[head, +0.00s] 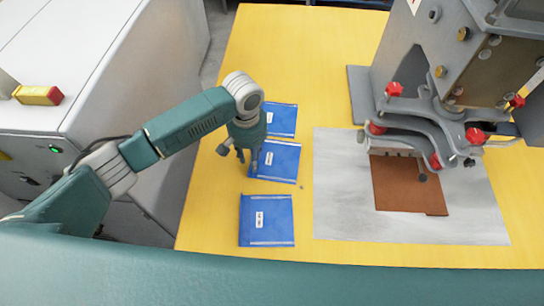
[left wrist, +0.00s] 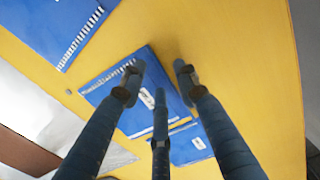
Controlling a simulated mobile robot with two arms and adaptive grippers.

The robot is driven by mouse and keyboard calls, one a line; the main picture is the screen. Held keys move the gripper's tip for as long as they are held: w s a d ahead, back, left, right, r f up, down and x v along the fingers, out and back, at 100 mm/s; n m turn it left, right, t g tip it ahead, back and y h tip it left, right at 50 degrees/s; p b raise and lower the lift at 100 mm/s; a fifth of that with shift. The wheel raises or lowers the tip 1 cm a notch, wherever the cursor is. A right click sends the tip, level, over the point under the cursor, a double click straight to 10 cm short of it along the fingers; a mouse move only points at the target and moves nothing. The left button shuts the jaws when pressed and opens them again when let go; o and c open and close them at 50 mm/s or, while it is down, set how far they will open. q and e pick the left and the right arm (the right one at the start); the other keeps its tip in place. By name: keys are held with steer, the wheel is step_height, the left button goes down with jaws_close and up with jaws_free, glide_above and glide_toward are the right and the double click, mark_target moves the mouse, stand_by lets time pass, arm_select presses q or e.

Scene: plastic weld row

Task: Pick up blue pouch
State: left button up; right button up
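Three blue pouches with white labels lie flat in a column on the yellow table. The far pouch (head: 282,118) is partly hidden by my left arm. The middle pouch (head: 280,162) has my left gripper (head: 245,158) over its left part. The near pouch (head: 267,222) lies clear. In the left wrist view, my left gripper's fingers (left wrist: 160,78) are spread and empty above the middle pouch (left wrist: 122,98). Another pouch (left wrist: 55,28) shows at upper left and one (left wrist: 190,146) lies lower right, partly behind a finger. Whether the fingers touch the pouch I cannot tell. My right gripper is not in view.
A grey press with red knobs (head: 445,70) stands right, over a brown sheet (head: 400,190) on a pale grey mat (head: 345,215). A white cabinet (head: 120,50) with a yellow-and-red box (head: 38,95) stands left. The yellow table (head: 290,40) is clear at the back.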

arm_select(q)
steer(key=shift+f, duration=0.85)
jaws_close()
steer(key=shift+r, duration=0.1)
